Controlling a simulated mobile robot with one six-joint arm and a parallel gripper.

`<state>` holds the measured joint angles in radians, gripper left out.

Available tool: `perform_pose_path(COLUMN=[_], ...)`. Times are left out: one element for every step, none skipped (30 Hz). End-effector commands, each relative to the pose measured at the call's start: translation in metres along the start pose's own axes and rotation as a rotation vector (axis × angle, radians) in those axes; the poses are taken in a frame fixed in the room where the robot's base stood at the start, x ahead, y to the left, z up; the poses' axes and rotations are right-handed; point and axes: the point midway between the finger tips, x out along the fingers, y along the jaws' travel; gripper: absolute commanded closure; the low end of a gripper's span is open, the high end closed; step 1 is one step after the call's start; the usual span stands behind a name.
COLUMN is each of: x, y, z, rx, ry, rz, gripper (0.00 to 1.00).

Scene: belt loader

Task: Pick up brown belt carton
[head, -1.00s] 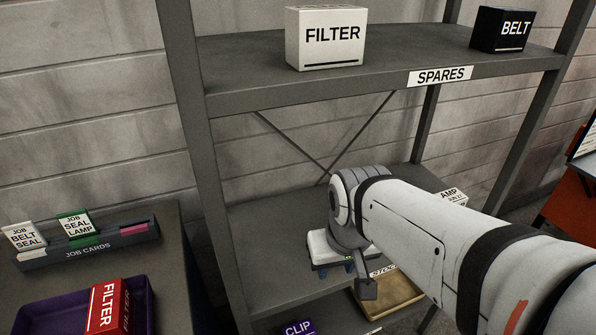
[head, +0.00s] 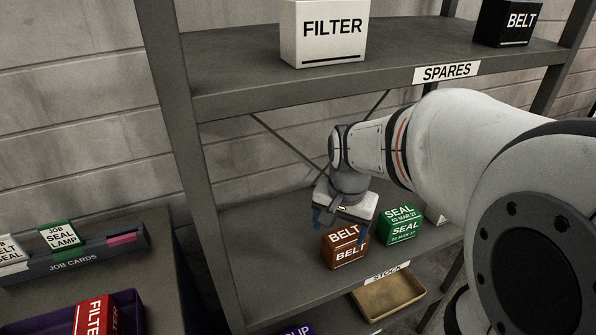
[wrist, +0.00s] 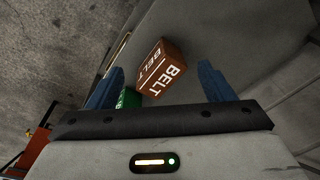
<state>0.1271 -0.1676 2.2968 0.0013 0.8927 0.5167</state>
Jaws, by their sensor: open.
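The brown belt carton (head: 345,246) stands on the middle shelf of the rack, marked BELT in white on its top and front. In the wrist view the brown carton (wrist: 163,70) shows ahead of the jaws, between the lines of the two blue fingers. My gripper (head: 338,218) is open and empty, just above and behind the carton in the head view. In the wrist view my gripper (wrist: 160,90) has its fingers wide apart. I cannot tell the exact gap between fingertips and carton.
A green SEAL carton (head: 401,226) stands close to the right of the brown one. A tan STOCK tray (head: 388,297) sits lower. The upper SPARES shelf (head: 400,78) overhangs, holding a white FILTER box (head: 323,35) and a black BELT box (head: 506,24). The shelf left of the carton is clear.

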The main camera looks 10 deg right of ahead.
Motion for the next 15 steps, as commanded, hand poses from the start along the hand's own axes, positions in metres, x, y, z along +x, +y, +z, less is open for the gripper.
perform_pose_path(x=[0.015,0.021,0.029,0.036,0.042,0.05,0.054,0.059,0.064,0.068,0.07,0.073,0.075,0.077,0.081], y=[-0.002,-0.003,-0.003,-0.004,-0.004,-0.004,-0.004,-0.003,-0.003,-0.003,-0.002,-0.002,-0.002,-0.002,-0.002], z=[-0.017,-0.026,-0.038,-0.046,-0.054,-0.063,-0.069,-0.073,-0.079,-0.083,-0.086,-0.089,-0.09,-0.091,-0.092], rx=[0.111,0.18,0.268,0.331,0.389,0.46,0.505,0.545,0.592,0.621,0.645,0.672,0.686,0.697,0.706], ry=[-0.021,-0.03,-0.04,-0.046,-0.053,-0.059,-0.063,-0.067,-0.07,-0.073,-0.074,-0.076,-0.077,-0.077,-0.078], rz=[0.017,0.025,0.035,0.043,0.051,0.06,0.066,0.072,0.078,0.082,0.086,0.09,0.091,0.093,0.095], gripper=[0.21,0.2,0.2,0.2,0.2,0.2,0.2,0.2,0.2,0.2,0.2,0.2,0.2,0.2,0.2])
